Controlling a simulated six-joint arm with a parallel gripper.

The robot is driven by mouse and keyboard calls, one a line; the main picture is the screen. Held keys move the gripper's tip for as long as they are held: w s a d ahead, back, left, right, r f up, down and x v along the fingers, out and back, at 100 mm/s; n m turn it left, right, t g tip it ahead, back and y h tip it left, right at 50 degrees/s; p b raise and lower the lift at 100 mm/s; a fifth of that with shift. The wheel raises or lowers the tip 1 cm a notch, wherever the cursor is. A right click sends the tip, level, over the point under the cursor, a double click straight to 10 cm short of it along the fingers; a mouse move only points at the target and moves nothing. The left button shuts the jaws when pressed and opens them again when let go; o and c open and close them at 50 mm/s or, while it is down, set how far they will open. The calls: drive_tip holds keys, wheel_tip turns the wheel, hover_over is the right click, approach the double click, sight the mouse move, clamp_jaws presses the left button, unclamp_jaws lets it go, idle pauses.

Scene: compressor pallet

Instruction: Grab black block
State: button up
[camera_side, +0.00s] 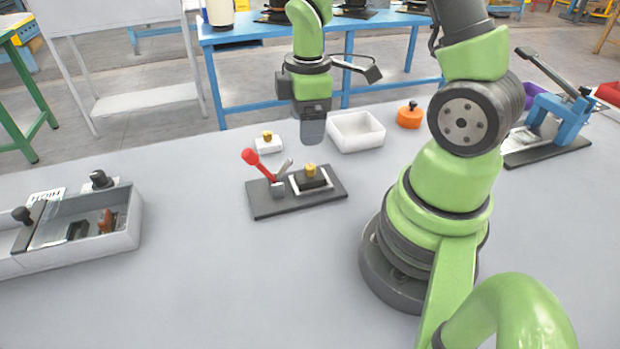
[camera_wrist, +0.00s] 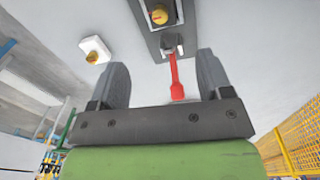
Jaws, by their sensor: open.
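A black block with a brass knob (camera_side: 313,182) sits in a white-edged seat on a dark clamp fixture (camera_side: 265,206), which has a red lever (camera_side: 257,164). In the wrist view the block's brass knob (camera_wrist: 159,15) shows at the top edge, and the red lever (camera_wrist: 177,80) shows below it. My gripper (camera_side: 313,132) is above and behind the fixture, apart from it. Its two fingers are spread and empty in the wrist view (camera_wrist: 162,65). Another small black piece (camera_side: 78,230) lies in the grey bin at the left.
A white block with a brass knob (camera_side: 268,144) and an empty white tray (camera_side: 356,133) stand behind the fixture. An orange knobbed piece (camera_side: 410,115) is further right. The divided grey bin (camera_side: 125,235) is at left, a blue clamp (camera_side: 562,118) at far right.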

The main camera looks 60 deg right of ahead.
sight(310, 166)
drive_tip(key=shift+s+d+f+n, duration=0.1)
drive_tip(key=shift+d+f+n, duration=0.1)
drive_tip(key=shift+f, duration=0.3)
drive_tip(key=shift+d+f+n, duration=0.1)
drive_tip(key=shift+f+n, duration=0.1)
drive_tip(key=shift+f, duration=0.3)
drive_tip(key=shift+s+f, duration=0.1)
drive_tip(key=shift+f, duration=4.7)
drive_tip(key=shift+c, duration=0.4)
drive_tip(key=c, duration=1.1)
drive_tip(key=shift+o, duration=0.2)
drive_tip(key=shift+r, duration=0.2)
